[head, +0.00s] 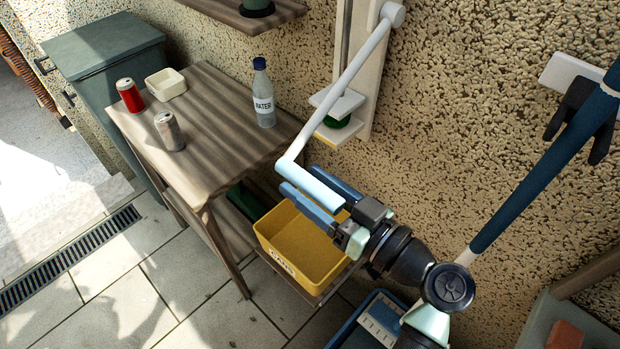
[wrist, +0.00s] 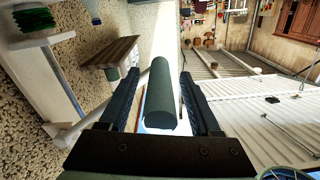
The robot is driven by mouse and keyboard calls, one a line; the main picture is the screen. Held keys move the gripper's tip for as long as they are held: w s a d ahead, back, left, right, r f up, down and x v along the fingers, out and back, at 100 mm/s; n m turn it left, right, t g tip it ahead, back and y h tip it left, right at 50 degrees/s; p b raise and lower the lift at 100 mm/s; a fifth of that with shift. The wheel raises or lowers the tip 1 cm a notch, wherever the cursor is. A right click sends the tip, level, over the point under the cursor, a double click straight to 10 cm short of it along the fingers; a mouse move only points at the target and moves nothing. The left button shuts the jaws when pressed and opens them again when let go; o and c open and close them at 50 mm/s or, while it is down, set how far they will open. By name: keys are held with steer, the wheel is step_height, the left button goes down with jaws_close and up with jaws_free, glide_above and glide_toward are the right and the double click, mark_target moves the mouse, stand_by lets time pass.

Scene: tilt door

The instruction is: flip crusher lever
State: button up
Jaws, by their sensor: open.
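The can crusher (head: 358,70) is fixed to the wall, with a green can (head: 338,121) between its white plates. Its long pale lever (head: 345,82) runs down and left from a pivot at the top to a light blue handle (head: 315,184). My gripper (head: 305,180) is open at the handle, with one finger on each side. In the wrist view, the dark round handle (wrist: 160,100) lies lengthwise between the open fingers (wrist: 168,78), with narrow gaps showing beside it.
A yellow bin (head: 300,245) sits below the gripper. A blue pole (head: 545,165) leans at right.

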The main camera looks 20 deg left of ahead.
steer(key=shift+a, duration=0.1)
jaws_close()
stand_by(0.3)
stand_by(1.1)
